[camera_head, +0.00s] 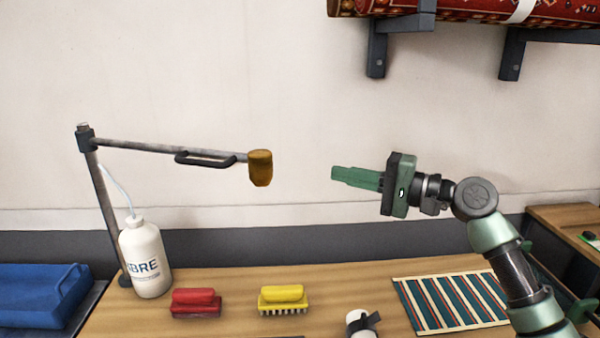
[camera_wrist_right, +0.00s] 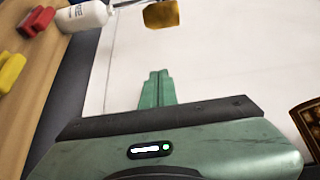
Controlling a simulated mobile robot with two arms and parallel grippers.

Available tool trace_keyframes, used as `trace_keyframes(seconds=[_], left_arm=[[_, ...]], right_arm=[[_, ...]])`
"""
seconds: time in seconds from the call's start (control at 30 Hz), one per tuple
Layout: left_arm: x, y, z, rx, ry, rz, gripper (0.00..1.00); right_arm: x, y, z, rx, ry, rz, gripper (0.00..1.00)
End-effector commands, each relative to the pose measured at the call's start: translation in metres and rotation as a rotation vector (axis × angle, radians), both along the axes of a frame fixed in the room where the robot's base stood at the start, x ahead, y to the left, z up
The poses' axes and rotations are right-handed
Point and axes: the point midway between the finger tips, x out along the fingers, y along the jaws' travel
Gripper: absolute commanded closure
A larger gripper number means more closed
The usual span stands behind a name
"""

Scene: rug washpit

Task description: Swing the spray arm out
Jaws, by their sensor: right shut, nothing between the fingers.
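The spray arm (camera_head: 150,146) is a grey metal bar reaching right from the top of an upright post (camera_head: 103,200) at the left of the bench. It has a dark handle (camera_head: 206,160) near its free end and a yellow-brown spray head (camera_head: 260,168) at the tip. My right gripper (camera_head: 333,174) is shut and empty, to the right of the spray head with a clear gap between them. In the right wrist view the shut fingers (camera_wrist_right: 157,88) point toward the wall, and the spray head (camera_wrist_right: 161,14) shows beyond them at the top. My left gripper is not in view.
A white bottle (camera_head: 146,258) stands beside the post. A red brush (camera_head: 196,303), a yellow brush (camera_head: 283,299), a white rolled item (camera_head: 361,323) and a striped rug sample (camera_head: 455,301) lie on the wooden bench (camera_head: 230,283). Brackets (camera_head: 377,50) hold a rolled rug (camera_head: 470,12) above.

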Motion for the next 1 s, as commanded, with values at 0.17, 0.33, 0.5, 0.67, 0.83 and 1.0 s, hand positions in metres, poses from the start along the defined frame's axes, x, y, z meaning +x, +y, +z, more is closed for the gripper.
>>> trace_keyframes(seconds=[0.17,0.33,0.5,0.67,0.83,1.0], left_arm=[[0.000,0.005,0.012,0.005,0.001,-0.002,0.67],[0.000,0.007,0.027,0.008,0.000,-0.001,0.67],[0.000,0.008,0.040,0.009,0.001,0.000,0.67],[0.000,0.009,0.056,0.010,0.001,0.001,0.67],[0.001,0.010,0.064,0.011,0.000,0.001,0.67],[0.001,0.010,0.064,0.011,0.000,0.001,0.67]], right_arm=[[0.011,0.020,0.004,0.001,0.000,0.004,1.00],[0.029,0.051,0.006,0.002,0.002,0.004,1.00],[0.048,0.082,0.005,0.001,0.001,0.003,1.00],[0.034,0.100,0.004,-0.003,-0.001,0.002,1.00],[0.024,0.110,0.002,-0.001,0.000,0.002,1.00],[0.022,0.112,0.000,-0.001,-0.001,0.000,1.00]])
